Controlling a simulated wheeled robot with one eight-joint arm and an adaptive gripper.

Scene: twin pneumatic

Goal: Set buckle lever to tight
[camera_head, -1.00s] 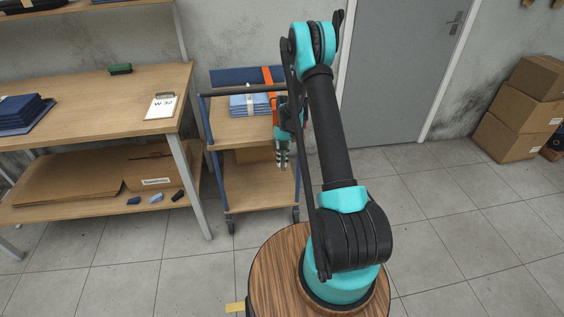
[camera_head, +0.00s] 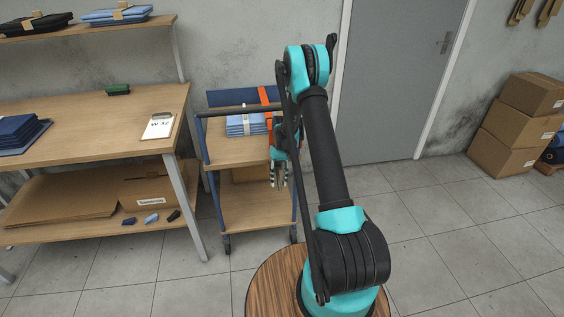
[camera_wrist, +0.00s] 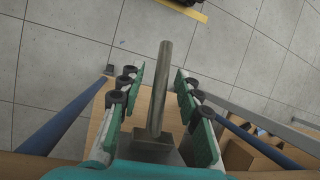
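A grey metal bar with a block at its foot, which looks like the buckle lever (camera_wrist: 160,92), stands between my fingers in the wrist view. My gripper (camera_wrist: 157,78) is open around it, with gaps visible on both sides. In the head view my gripper (camera_head: 278,183) hangs at the front right of the blue-framed trolley (camera_head: 228,223), pointing down. An orange strap (camera_head: 264,96) runs over the trolley's back panel. The buckle itself is hidden behind my gripper and arm in the head view, so the lever's setting cannot be told there.
A blue folded stack (camera_head: 240,127) lies on the trolley's upper shelf. A wooden workbench (camera_head: 90,138) with a clipboard (camera_head: 158,127) stands at left. Cardboard boxes (camera_head: 510,150) are stacked at right by the grey door (camera_head: 395,80). The floor in front of the door is clear.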

